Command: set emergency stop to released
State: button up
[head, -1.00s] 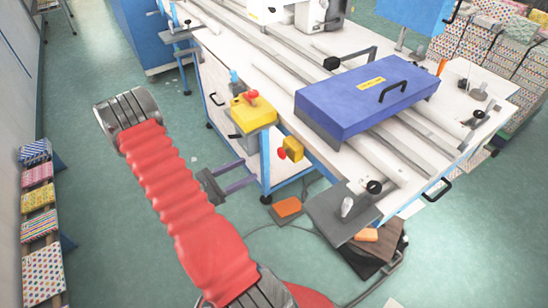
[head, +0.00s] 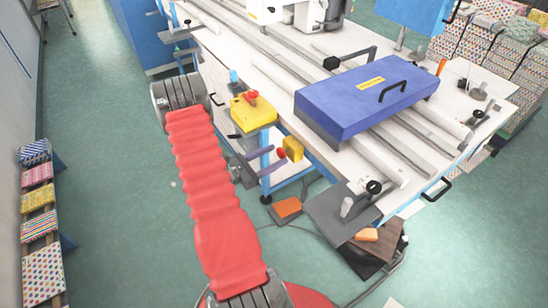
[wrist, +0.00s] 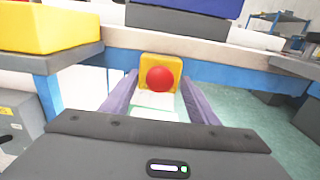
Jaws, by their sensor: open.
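The emergency stop is a red round button on a yellow box (head: 293,148), mounted under the front edge of the white sewing table. In the wrist view its red button (wrist: 160,78) faces me, centred between the two purple fingers. My gripper (head: 275,160) is open and empty, with its fingertips close in front of the button. In the wrist view the fingers of my gripper (wrist: 159,86) lie on either side of the button. I cannot tell whether they touch it.
A larger yellow box with a red knob (head: 252,97) stands on the table corner, above and left of my gripper. A blue table leg (head: 265,180) stands below. An orange pedal (head: 287,207) lies on the floor. A blue case (head: 350,100) lies on the table.

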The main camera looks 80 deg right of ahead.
jog(key=shift+s+d, duration=0.2)
jog(key=shift+d, duration=0.1)
